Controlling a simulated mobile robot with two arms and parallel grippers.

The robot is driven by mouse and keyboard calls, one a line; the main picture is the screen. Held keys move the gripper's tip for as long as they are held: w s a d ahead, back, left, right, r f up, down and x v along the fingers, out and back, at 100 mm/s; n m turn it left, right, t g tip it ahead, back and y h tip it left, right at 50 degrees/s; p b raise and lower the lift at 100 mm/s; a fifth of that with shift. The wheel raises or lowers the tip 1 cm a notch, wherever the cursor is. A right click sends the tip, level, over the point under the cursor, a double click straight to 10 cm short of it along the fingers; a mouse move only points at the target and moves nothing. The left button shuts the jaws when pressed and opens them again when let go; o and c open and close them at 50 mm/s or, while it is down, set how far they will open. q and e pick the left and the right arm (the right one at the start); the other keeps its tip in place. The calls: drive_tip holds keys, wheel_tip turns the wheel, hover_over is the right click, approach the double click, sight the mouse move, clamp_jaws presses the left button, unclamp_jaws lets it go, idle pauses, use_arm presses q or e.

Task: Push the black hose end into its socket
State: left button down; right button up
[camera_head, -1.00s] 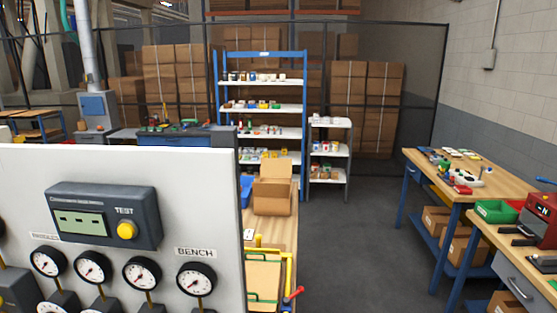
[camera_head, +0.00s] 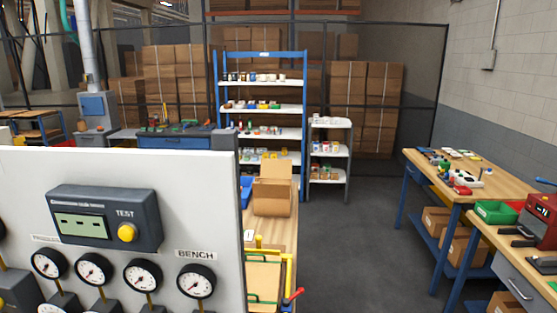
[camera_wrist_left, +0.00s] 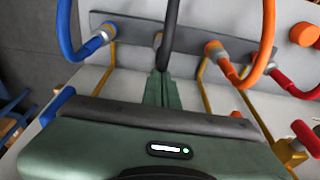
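In the left wrist view, my left gripper (camera_wrist_left: 161,88) has its green fingers close together around the lower end of the black hose (camera_wrist_left: 170,35). The hose rises from the fingers out of the top of the view. Its very tip is hidden between the fingers. I cannot tell whether hose and fitting touch. A blue hose (camera_wrist_left: 65,30) and an orange hose (camera_wrist_left: 268,35) end in metal collars on either side. Neither gripper shows in the head view.
The pale panel (camera_head: 200,168) fills the lower left of the head view, with a TEST box (camera_head: 105,217) and gauges (camera_head: 196,281). In the wrist view a red hose (camera_wrist_left: 290,84) is at right. Workbenches (camera_head: 480,172) stand right, with clear floor (camera_head: 355,235) between.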

use_arm(q)
drive_tip(key=shift+r, duration=1.95)
